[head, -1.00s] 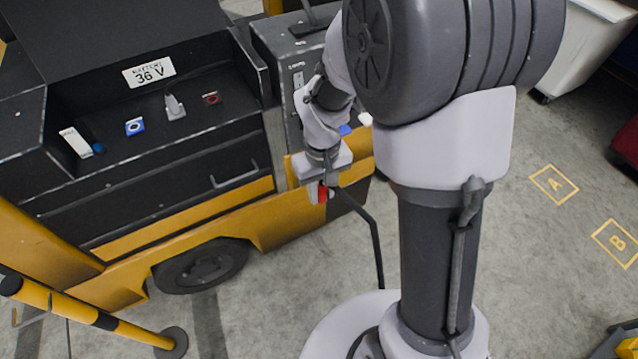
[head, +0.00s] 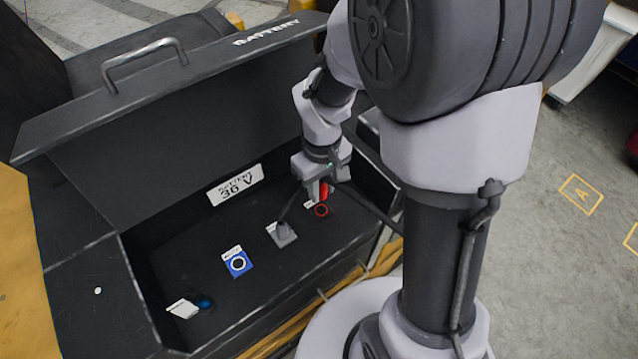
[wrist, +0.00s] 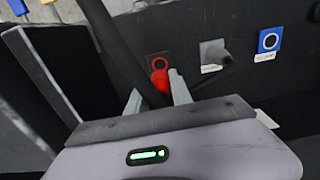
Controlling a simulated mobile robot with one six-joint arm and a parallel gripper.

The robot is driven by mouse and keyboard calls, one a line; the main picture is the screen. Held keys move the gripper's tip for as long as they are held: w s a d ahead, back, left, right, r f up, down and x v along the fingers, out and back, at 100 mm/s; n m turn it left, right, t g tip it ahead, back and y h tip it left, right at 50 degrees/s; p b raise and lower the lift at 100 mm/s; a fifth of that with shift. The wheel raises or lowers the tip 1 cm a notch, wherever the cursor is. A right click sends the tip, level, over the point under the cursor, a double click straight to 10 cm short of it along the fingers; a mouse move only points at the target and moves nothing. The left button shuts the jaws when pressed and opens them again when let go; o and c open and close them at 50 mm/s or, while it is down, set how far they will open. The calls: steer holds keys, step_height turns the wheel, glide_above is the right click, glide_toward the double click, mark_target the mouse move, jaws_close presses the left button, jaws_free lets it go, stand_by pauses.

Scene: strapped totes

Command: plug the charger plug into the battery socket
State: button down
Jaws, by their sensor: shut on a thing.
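My gripper (head: 322,184) is shut on a red plug (head: 323,192), the charger plug by its look, inside the open battery compartment. In the wrist view the plug (wrist: 159,80) sits between the two fingers. A socket with a red ring (head: 321,210) lies just beyond the plug's tip. It also shows in the wrist view (wrist: 159,61), close to the plug; I cannot tell whether they touch. A blue socket with a dark ring (head: 238,262) is farther left. Between them a grey connector (head: 283,235) sits on a grey plate with a dark cable rising from it.
The raised lid (head: 160,120) stands behind the sockets, with a white 36 V label (head: 236,185) below it. A dark cable runs from my gripper to the right.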

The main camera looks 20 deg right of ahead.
mark_target(321, 211)
steer(key=shift+w+a+r, duration=0.1)
steer(key=shift+w, duration=0.05)
steer(key=shift+s+d, duration=0.25)
steer(key=shift+s, duration=0.05)
steer(key=shift+w+a+f+b, duration=0.1)
steer(key=shift+f+b, duration=2.4)
steer(key=shift+f, duration=0.4)
steer(key=shift+f+b, duration=0.5)
steer(key=shift+f, duration=0.1)
steer(key=c, duration=1.1)
jaws_free()
steer(key=shift+o, duration=0.2)
step_height(321, 211, up, 18)
steer(key=p, duration=0.5)
steer(key=shift+f+p, duration=0.25)
steer(key=shift+p, duration=0.15)
